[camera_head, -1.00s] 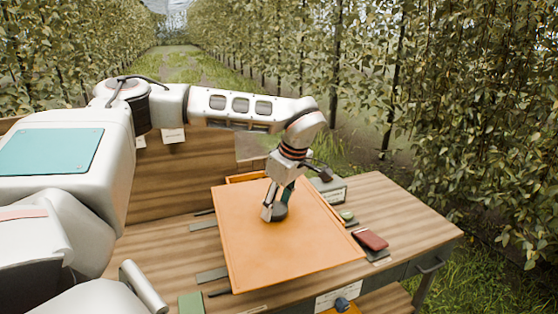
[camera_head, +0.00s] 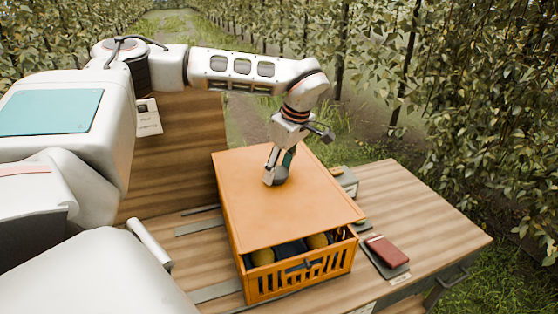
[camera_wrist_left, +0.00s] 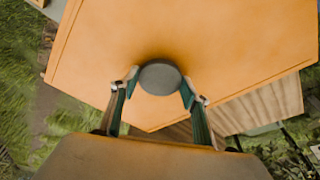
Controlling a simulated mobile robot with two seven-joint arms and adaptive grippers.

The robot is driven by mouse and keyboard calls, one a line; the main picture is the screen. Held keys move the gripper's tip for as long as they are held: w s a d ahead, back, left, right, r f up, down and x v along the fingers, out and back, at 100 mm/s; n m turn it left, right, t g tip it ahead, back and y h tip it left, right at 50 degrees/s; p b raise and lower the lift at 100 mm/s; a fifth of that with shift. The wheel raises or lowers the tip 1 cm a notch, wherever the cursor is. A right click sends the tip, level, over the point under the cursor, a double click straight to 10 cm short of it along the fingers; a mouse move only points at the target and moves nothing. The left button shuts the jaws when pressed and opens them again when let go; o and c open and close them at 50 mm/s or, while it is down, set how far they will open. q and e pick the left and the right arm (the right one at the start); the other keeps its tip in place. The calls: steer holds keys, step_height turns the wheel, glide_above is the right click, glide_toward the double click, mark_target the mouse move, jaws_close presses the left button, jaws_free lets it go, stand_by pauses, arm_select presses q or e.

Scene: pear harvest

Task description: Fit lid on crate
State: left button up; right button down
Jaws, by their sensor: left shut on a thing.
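The lid (camera_head: 255,215) is a flat orange panel with a round dark grey knob (camera_head: 281,179) near its middle. My left gripper (camera_head: 277,174) is shut on that knob from above; the wrist view shows the two fingers on either side of the knob (camera_wrist_left: 160,78). The orange slatted crate (camera_head: 300,283) stands on the bench below the lid. The lid covers most of the crate, but a strip at the near end is open. Yellow-brown pears (camera_head: 262,257) show there. I cannot tell whether the lid touches the far rim. My right gripper is not in view.
The wooden bench (camera_head: 425,215) has free room at the right. A dark red book-like object (camera_head: 387,251) lies on a dark pad beside the crate. A small grey box (camera_head: 347,181) stands behind it. A wooden back panel (camera_head: 180,150) rises at the left.

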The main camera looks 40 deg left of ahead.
mark_target(278, 185)
arm_select(q)
steer(key=shift+f, duration=2.8)
steer(key=shift+d+f, duration=0.1)
steer(key=shift+f, duration=0.45)
steer(key=o, duration=1.1)
steer(key=shift+c, duration=0.2)
steer(key=shift+v, duration=5.5)
steer(key=shift+d+f, duration=0.1)
